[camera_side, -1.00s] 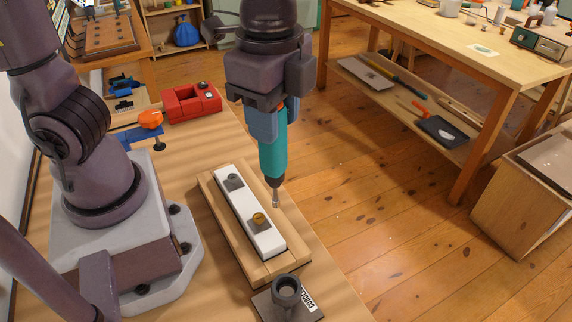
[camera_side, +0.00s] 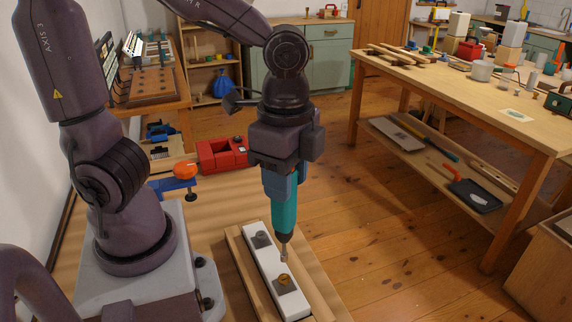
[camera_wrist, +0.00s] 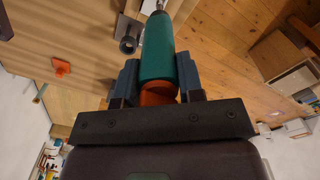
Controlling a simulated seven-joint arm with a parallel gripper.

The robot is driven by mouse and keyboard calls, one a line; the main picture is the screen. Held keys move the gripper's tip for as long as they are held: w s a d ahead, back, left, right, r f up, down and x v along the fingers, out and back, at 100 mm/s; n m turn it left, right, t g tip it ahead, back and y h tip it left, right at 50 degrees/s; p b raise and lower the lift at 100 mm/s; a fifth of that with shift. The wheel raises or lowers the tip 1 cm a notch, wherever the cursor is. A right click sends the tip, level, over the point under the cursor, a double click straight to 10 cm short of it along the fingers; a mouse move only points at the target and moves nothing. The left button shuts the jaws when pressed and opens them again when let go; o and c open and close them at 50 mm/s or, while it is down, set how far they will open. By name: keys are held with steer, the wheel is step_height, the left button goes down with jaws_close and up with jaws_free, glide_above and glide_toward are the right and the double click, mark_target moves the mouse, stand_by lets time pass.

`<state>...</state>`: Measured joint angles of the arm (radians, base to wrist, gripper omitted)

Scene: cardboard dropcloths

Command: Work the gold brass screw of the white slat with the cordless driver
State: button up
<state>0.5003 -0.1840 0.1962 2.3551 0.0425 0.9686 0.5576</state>
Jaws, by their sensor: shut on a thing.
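The white slat (camera_side: 265,266) lies in a wooden holder (camera_side: 240,264) on the bench. The gold brass screw (camera_side: 284,279) stands on a dark square patch near the slat's front end. A grey screw (camera_side: 261,237) sits toward its far end. My gripper (camera_side: 284,182) is shut on the teal cordless driver (camera_side: 284,214), which points down with its bit just above and behind the gold screw in the side view. I cannot tell whether they touch.
A red tool case (camera_side: 221,154) and a blue clamp with an orange knob (camera_side: 184,171) lie behind the holder. A grey cup-like stand (camera_wrist: 130,42) shows in the wrist view. A wooden table (camera_side: 470,97) stands at the right, across open floor.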

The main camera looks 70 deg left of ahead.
mark_target(286, 212)
steer(key=shift+f, duration=3.2)
stand_by(1.3)
steer(key=shift+r, duration=3.55)
